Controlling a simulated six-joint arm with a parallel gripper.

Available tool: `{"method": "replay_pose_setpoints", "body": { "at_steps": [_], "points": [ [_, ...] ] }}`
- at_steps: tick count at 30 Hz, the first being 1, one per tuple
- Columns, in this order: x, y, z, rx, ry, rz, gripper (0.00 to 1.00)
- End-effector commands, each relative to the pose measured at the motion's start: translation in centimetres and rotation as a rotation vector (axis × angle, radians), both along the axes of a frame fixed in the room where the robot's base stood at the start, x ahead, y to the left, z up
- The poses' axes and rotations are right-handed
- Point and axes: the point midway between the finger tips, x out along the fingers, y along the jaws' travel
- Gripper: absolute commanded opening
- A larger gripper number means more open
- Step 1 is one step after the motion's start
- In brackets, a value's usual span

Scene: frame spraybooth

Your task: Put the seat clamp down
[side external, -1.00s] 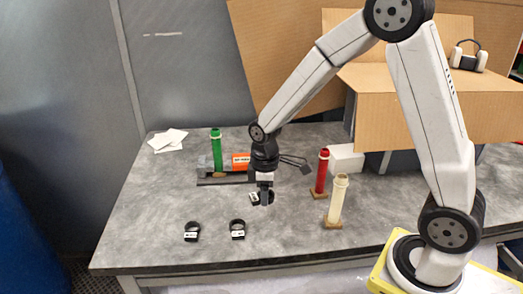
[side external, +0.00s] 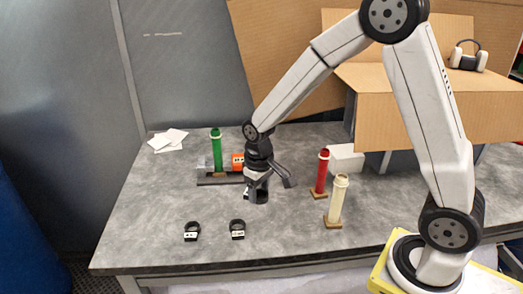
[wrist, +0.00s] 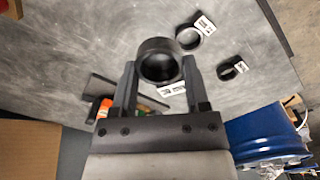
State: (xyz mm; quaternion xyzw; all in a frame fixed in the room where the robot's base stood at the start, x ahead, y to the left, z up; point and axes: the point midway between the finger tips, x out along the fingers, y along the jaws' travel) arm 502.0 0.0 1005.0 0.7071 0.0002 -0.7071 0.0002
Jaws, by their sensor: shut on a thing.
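My gripper (side external: 259,196) is shut on a black ring-shaped seat clamp, low over the middle of the grey table. In the wrist view the held seat clamp (wrist: 160,61) sits between the two fingers, with a white label just below it. I cannot tell whether it touches the table. Two more black clamps with white labels stand near the front edge, a left one (side external: 192,231) and a right one (side external: 237,229). Both also show in the wrist view.
A red tube (side external: 322,172) and a cream tube (side external: 337,200) stand on small bases to the right. White papers (side external: 168,140) lie at the back left.

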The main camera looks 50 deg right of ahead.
Motion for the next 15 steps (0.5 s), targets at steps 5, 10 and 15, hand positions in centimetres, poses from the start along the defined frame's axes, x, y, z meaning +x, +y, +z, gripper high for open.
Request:
{"method": "replay_pose_setpoints", "body": {
  "at_steps": [5, 10, 15],
  "points": [
    [-0.4, -0.4, -0.3, 0.001, 0.0, 0.036, 0.0],
    [-1.1, -1.2, -0.8, 0.002, -0.002, 0.122, 0.0],
    [-2.1, -2.2, -1.6, 0.002, -0.004, 0.241, 0.0]
  ]
}}
